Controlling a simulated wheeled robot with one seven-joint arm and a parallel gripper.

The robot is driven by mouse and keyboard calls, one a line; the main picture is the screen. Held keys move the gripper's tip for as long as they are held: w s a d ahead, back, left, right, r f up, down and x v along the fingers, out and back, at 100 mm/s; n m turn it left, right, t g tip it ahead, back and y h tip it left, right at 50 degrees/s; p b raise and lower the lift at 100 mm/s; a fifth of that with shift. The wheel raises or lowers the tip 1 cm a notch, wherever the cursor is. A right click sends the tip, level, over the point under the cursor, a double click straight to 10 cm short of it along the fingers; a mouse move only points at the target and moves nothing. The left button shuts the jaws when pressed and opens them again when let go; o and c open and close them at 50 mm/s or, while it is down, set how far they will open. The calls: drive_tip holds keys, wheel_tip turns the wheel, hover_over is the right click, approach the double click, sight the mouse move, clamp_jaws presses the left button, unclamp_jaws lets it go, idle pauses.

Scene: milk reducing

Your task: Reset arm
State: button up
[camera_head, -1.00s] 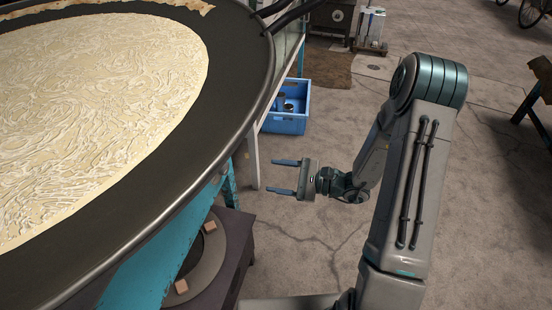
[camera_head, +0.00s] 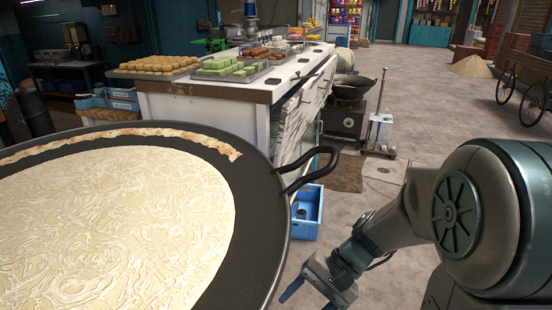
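My gripper (camera_head: 304,292) is at the bottom of the view, just right of the large black pan. I see nothing held in the visible part. My arm reaches in from the lower right, its big joint filling that corner. The wide black pan (camera_head: 262,205) fills the lower left and holds a pale, creamy milk layer (camera_head: 120,225) with a browned skin along its far rim.
A black pan handle (camera_head: 318,165) juts out above my gripper. A blue crate (camera_head: 308,212) stands on the floor behind it. A white counter (camera_head: 230,118) with trays of sweets stands beyond. A stove with a dark wok (camera_head: 350,88) is farther right. Open floor lies at right.

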drive_tip(key=s+d+r+n+t+h+p, duration=0.1)
drive_tip(key=d+r+h+p, duration=0.3)
drive_tip(key=r, duration=0.6)
drive_tip(key=s+d+r+n+t+h+p, duration=0.2)
drive_tip(key=d+r+n+t+h+p, duration=0.1)
drive_tip(key=r, duration=0.7)
drive_tip(key=d+t+p, duration=0.1)
drive_tip(key=d+p, duration=0.1)
drive_tip(key=p, duration=0.1)
drive_tip(key=shift+d+t+h+p, duration=0.15)
drive_tip(key=shift+t+h+p, duration=0.15)
drive_tip(key=shift+h+p, duration=0.1)
drive_tip(key=shift+s, duration=0.1)
